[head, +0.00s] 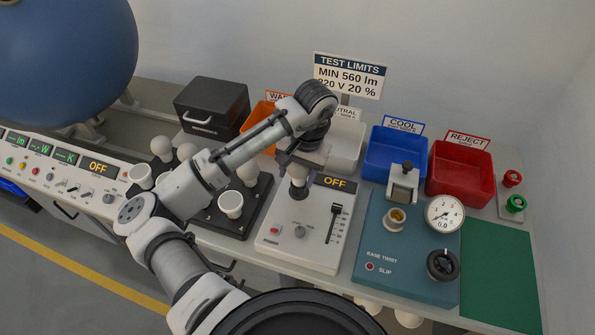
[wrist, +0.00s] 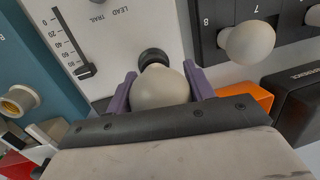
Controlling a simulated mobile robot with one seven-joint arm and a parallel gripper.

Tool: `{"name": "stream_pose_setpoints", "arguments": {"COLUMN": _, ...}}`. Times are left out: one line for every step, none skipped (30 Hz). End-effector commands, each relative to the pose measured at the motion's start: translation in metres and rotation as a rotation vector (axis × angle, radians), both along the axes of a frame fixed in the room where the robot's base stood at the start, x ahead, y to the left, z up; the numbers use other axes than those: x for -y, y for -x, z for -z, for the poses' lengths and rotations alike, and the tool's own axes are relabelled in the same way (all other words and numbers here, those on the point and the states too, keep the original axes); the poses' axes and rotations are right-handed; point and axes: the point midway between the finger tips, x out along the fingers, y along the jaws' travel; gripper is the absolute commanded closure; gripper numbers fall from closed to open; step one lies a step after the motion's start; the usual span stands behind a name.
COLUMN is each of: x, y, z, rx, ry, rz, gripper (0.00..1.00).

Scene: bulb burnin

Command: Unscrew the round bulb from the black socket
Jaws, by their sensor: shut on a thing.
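The round bulb (wrist: 160,88) is a cream globe between the two purple fingers of my gripper (wrist: 162,88) in the wrist view. The fingers are shut on it from both sides. The black socket (wrist: 153,57) shows as a dark ring just beyond the bulb, on the white test unit. I cannot tell how far the bulb's base sits in it. In the head view the bulb (head: 298,172) shows below my gripper (head: 299,160), over the white unit (head: 290,245), and the socket is hardly visible.
A black tray with several bulbs (head: 231,204) stands left of the unit. The teal twist tester (head: 385,255) with a dial stands right. Behind are the orange, white, blue (head: 395,155) and red (head: 460,170) bins and a black box (head: 212,105). A green mat (head: 500,270) lies clear at right.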

Motion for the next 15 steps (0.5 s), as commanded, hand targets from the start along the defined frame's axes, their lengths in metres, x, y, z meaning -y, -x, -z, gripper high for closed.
{"name": "stream_pose_setpoints", "arguments": {"x": -0.0001, "y": 0.0017, "z": 0.0018, "rx": -0.007, "ry": -0.002, "rz": 0.002, "gripper": 0.45}}
{"name": "stream_pose_setpoints", "arguments": {"x": -0.0002, "y": 0.0017, "z": 0.0018, "rx": -0.007, "ry": -0.002, "rz": 0.002, "gripper": 0.41}}
{"name": "stream_pose_setpoints", "arguments": {"x": -0.0003, "y": 0.0016, "z": 0.0016, "rx": -0.006, "ry": -0.002, "rz": 0.002, "gripper": 0.35}}
{"name": "stream_pose_setpoints", "arguments": {"x": -0.0003, "y": 0.0013, "z": 0.0015, "rx": -0.006, "ry": -0.002, "rz": 0.002, "gripper": 0.32}}
{"name": "stream_pose_setpoints", "arguments": {"x": -0.0003, "y": 0.0012, "z": 0.0013, "rx": -0.005, "ry": -0.002, "rz": 0.002, "gripper": 0.31}}
{"name": "stream_pose_setpoints", "arguments": {"x": -0.0004, "y": 0.0011, "z": 0.0012, "rx": -0.004, "ry": -0.001, "rz": 0.002, "gripper": 0.31}}
{"name": "stream_pose_setpoints", "arguments": {"x": -0.0003, "y": 0.001, "z": 0.001, "rx": -0.004, "ry": -0.001, "rz": 0.002, "gripper": 0.31}}
{"name": "stream_pose_setpoints", "arguments": {"x": -0.0003, "y": 0.0008, "z": 0.0009, "rx": -0.003, "ry": -0.002, "rz": 0.003, "gripper": 0.31}}
{"name": "stream_pose_setpoints", "arguments": {"x": -0.0004, "y": 0.0007, "z": 0.0008, "rx": -0.003, "ry": -0.002, "rz": 0.003, "gripper": 0.31}}
{"name": "stream_pose_setpoints", "arguments": {"x": -0.0004, "y": 0.0007, "z": 0.0007, "rx": -0.003, "ry": -0.002, "rz": 0.003, "gripper": 0.31}}
{"name": "stream_pose_setpoints", "arguments": {"x": -0.0003, "y": 0.0006, "z": 0.0006, "rx": -0.002, "ry": -0.001, "rz": 0.003, "gripper": 0.31}}
{"name": "stream_pose_setpoints", "arguments": {"x": -0.0004, "y": 0.0005, "z": 0.0007, "rx": -0.002, "ry": -0.001, "rz": 0.009, "gripper": 0.31}}
{"name": "stream_pose_setpoints", "arguments": {"x": -0.0003, "y": 0.0004, "z": 0.0009, "rx": -0.002, "ry": -0.001, "rz": 0.02, "gripper": 0.31}}
{"name": "stream_pose_setpoints", "arguments": {"x": -0.0003, "y": 0.0003, "z": 0.0012, "rx": -0.001, "ry": -0.001, "rz": 0.038, "gripper": 0.31}}
{"name": "stream_pose_setpoints", "arguments": {"x": -0.0002, "y": 0.0001, "z": 0.0015, "rx": 0.0, "ry": 0.0, "rz": 0.075, "gripper": 0.31}}
